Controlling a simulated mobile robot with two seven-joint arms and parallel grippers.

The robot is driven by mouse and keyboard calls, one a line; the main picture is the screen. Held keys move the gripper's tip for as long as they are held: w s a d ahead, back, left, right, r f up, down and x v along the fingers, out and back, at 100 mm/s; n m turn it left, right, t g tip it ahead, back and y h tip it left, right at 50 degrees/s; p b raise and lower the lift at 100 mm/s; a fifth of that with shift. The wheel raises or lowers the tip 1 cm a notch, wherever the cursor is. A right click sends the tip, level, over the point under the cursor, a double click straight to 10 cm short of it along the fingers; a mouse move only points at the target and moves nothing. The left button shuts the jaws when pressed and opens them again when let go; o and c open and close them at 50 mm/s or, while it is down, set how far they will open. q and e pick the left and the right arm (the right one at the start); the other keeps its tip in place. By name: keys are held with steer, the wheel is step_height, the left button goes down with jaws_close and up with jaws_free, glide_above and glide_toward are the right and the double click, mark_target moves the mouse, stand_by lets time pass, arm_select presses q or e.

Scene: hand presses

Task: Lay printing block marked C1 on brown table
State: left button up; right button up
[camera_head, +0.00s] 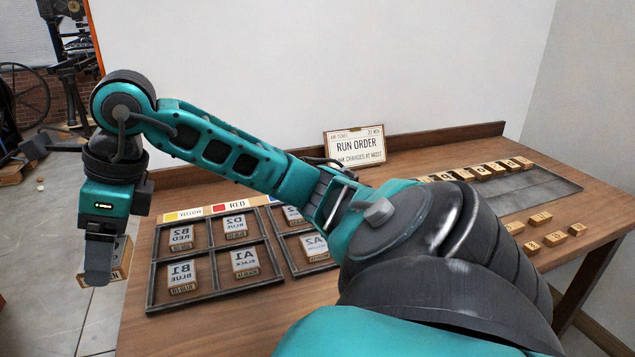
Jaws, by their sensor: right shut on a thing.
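My right gripper (98,270) hangs at the far left, beyond the left edge of the brown table (215,325). It is shut on a wooden block (123,257) that shows partly behind the fingers. The block's marking is too hidden to read, so I cannot tell whether it is C1. No other block in view shows a readable C1 mark. The table's left front part is bare wood. My left gripper is not in view.
A dark divided tray (213,296) holds blocks including B2, D2, B1 and A1; more lie beside it, partly behind my arm. A run order card (355,146) stands behind. A grey tray (555,184) and small loose blocks (553,239) are at right.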

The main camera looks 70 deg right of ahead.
steer(key=shift+w+a, duration=0.2)
steer(key=shift+a, duration=0.2)
steer(key=shift+f, duration=0.4)
steer(key=b, duration=0.3)
glide_above(151, 355)
step_height(151, 355, down, 15)
step_height(151, 355, down, 4)
steer(key=shift+s+f, duration=0.1)
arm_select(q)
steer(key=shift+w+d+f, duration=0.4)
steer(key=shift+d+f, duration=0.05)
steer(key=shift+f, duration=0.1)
arm_select(e)
steer(key=shift+f, duration=0.15)
steer(key=o, duration=0.6)
steer(key=shift+f, duration=0.1)
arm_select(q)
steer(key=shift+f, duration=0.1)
arm_select(e)
steer(key=o, duration=0.5)
